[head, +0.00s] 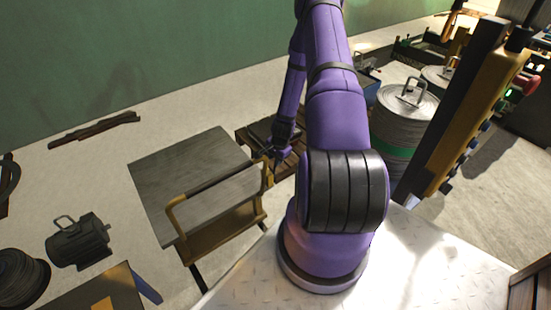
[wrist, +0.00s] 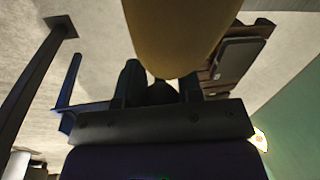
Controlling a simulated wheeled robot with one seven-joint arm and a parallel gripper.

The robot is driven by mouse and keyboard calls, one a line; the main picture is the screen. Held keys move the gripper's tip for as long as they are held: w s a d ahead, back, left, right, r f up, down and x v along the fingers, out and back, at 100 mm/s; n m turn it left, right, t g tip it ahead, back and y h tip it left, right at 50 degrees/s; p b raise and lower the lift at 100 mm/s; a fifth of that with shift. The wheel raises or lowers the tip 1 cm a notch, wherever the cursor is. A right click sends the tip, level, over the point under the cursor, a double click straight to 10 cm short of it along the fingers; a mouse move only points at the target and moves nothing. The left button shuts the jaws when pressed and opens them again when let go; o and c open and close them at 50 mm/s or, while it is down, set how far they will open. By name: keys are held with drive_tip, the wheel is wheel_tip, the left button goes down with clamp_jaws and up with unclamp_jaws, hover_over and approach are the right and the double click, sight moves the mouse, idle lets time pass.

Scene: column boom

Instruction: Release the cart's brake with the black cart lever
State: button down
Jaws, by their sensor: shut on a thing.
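The cart (head: 190,170) has a grey flat deck and a yellow tube handle frame (head: 172,222) with a yellow panel at its near end. My gripper (head: 274,155) is at the right upper end of this frame, small and partly hidden by its own wrist. In the wrist view my gripper (wrist: 160,88) has its two dark fingers shut on a dark piece (wrist: 160,94), which looks like the black cart lever. A large yellow rounded part of the cart (wrist: 180,35) covers the view just beyond the fingers. The lever's full shape and angle are hidden.
A wooden pallet (head: 292,165) lies right of the cart. A dark motor (head: 78,240) and a coil (head: 20,275) lie at left. Floor behind the cart is mostly clear.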

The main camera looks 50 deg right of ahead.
drive_tip(key=s+a+f+t+h, duration=0.1)
drive_tip(key=s+a+f+t, duration=0.1)
drive_tip(key=s+f+t, duration=0.5)
drive_tip(key=shift+s+a+f+h, duration=0.2)
drive_tip(key=shift+s+f+h, duration=0.2)
drive_tip(key=shift+s+f, duration=0.7)
drive_tip(key=shift+s+r, duration=0.3)
drive_tip(key=shift+s, duration=0.05)
drive_tip(key=c, duration=0.8)
unclamp_jaws()
